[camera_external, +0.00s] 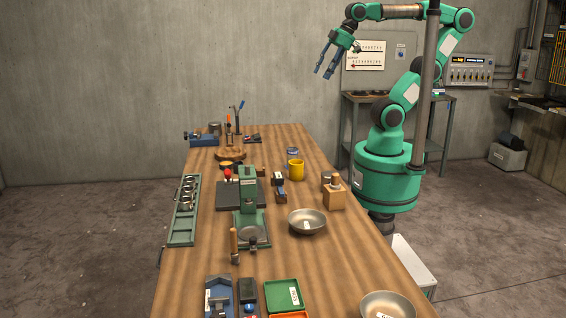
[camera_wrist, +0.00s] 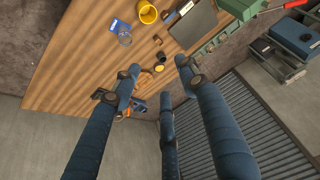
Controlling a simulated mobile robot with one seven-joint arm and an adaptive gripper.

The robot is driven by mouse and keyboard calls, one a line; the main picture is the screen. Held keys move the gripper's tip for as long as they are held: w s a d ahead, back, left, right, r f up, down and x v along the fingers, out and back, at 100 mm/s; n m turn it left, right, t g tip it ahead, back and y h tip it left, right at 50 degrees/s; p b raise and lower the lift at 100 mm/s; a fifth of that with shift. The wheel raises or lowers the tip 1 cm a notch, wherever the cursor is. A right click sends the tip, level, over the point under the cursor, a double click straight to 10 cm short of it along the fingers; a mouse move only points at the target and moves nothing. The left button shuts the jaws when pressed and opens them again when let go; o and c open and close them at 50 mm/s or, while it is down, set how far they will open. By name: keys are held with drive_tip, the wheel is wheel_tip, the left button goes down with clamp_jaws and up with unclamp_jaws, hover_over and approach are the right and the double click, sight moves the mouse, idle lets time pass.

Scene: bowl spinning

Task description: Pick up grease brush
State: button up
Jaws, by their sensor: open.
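My gripper (camera_external: 327,62) is raised high above the far right side of the workbench, its blue fingers spread and empty. In the wrist view my gripper (camera_wrist: 160,80) shows its fingers apart with nothing between them, over the bench edge. I cannot tell for certain which item is the grease brush. A small dark item with a pale part (camera_external: 280,190) lies mid-bench, left of the wooden block, and may be a brush. A wooden-handled tool (camera_external: 234,243) stands near the green press. Both are well away from my gripper.
The long wooden bench (camera_external: 340,260) carries a green press (camera_external: 250,205), a yellow mug (camera_external: 296,170), a metal bowl (camera_external: 307,222), a second bowl (camera_external: 387,305), a wooden block (camera_external: 335,195) and a green tray of cups (camera_external: 184,225). The bench's right front is mostly clear.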

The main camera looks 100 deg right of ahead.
drive_tip(key=w+a+r+m+g+p, duration=0.1)
drive_tip(key=w+a+r, duration=0.4)
drive_tip(key=w, duration=0.3)
drive_tip(key=w+a+r+p, duration=0.1)
drive_tip(key=w+a+r, duration=0.3)
drive_tip(key=w, duration=0.3)
drive_tip(key=w+a+r+m+g+p, duration=0.1)
drive_tip(key=w+a+r, duration=0.4)
drive_tip(key=w, duration=0.3)
drive_tip(key=m+g+p, duration=0.2)
drive_tip(key=g+p, duration=0.1)
drive_tip(key=p, duration=0.3)
hover_over(233, 252)
drive_tip(key=d, duration=0.1)
wheel_tip(233, 252, down, 16)
wheel_tip(233, 252, down, 30)
drive_tip(key=shift+r, duration=0.15)
drive_tip(key=shift+f, duration=4.3)
